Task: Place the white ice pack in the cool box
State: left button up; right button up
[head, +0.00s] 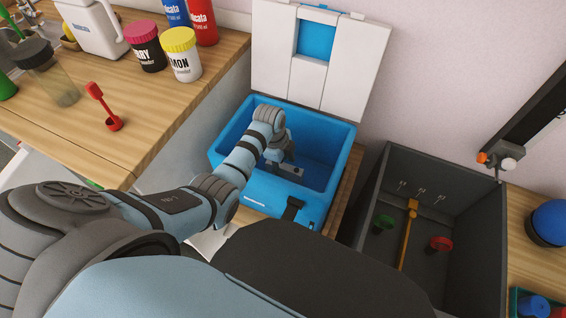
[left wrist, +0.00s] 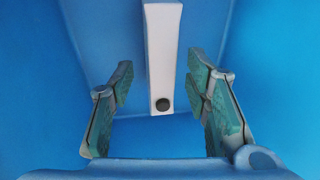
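The blue cool box (head: 327,192) stands with its white lid (head: 271,50) raised at the back. My left arm reaches down into it, and my left gripper (head: 284,157) is inside, below the rim. A white ice pack (head: 292,170) with a dark round cap is in the box at the gripper. In the left wrist view the ice pack (left wrist: 162,58) lies between the teal finger pads of the open gripper (left wrist: 160,95). A gap shows on both sides of it. I cannot tell how it rests on the box floor. My right gripper is not in view.
A dark grey bin (head: 473,210) with a yellow bar stands to the right of the box. On the wooden counter (head: 150,99) at the left are supplement tubs (head: 181,54), bottles, a white jug (head: 92,27) and a red scoop (head: 103,106).

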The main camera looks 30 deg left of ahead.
pick_arm(q)
notch_tip(320, 180, up, 12)
jog(key=s+a+p, duration=0.1)
jog(key=p, duration=0.4)
jog(key=shift+s, duration=0.3)
